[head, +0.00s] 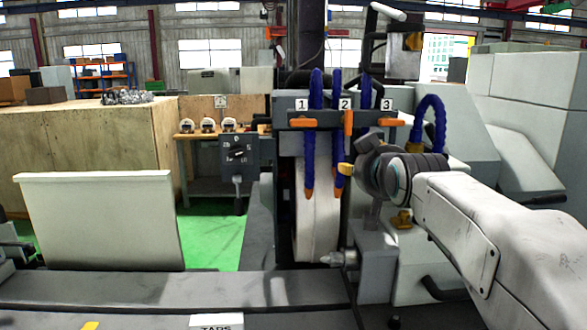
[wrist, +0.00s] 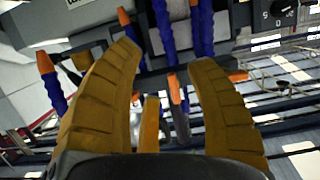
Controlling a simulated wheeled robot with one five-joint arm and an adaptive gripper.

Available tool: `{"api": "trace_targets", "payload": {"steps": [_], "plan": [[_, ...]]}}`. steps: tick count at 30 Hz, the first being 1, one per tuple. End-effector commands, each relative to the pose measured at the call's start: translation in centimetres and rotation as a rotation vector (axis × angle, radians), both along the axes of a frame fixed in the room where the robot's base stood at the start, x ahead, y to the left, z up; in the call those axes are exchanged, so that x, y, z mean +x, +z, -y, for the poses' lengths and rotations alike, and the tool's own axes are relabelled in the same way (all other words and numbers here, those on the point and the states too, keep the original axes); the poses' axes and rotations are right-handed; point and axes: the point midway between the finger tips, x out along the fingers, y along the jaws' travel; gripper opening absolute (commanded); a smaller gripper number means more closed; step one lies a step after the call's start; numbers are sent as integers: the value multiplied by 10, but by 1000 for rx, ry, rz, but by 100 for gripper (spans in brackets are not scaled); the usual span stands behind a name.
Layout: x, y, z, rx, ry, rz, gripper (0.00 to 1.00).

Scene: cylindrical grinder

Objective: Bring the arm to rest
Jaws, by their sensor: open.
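My arm reaches in from the right of the head view, its pale link ending in a dark wrist. My gripper (head: 350,169) is at the arm's end, in front of the grinder's coolant hoses and valves, and is partly hidden by the wrist. In the wrist view my gripper (wrist: 165,62) has its brown fingers spread wide, with nothing held between them. Blue hoses with orange tips (wrist: 164,25) show beyond the fingers. I cannot tell whether the fingers touch anything.
Orange valve levers stand under labels 1 (head: 303,122), 2 (head: 348,122) and 3 (head: 392,122); the middle one is upright, the others horizontal. The grinding wheel (head: 316,215) is below. A dial box (head: 238,158) stands left, a pale panel (head: 100,222) farther left.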

Motion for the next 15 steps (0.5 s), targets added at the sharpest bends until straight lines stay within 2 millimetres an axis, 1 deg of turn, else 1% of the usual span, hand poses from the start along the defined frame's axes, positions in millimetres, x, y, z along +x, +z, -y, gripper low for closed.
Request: {"api": "trace_targets", "payload": {"steps": [1, 2, 3, 5, 6, 8, 9, 11, 12, 14, 15], "plan": [[-6, -33, 0, 2, 0, -102, 50], [-11, -53, 0, 2, 0, -162, 50], [-19, -79, 0, 3, -1, -243, 50], [-35, -116, 0, 5, -1, -363, 50], [-49, -139, 0, 5, -2, -442, 50], [-74, -171, 0, 7, -2, -557, 50], [-93, -190, -1, 7, -2, -630, 50], [-124, -216, -1, 9, -3, -737, 50], [-147, -231, -1, 9, -3, -804, 50], [-181, -251, -1, 10, -3, -900, 50], [-205, -263, -1, 10, -4, -958, 50]]}}
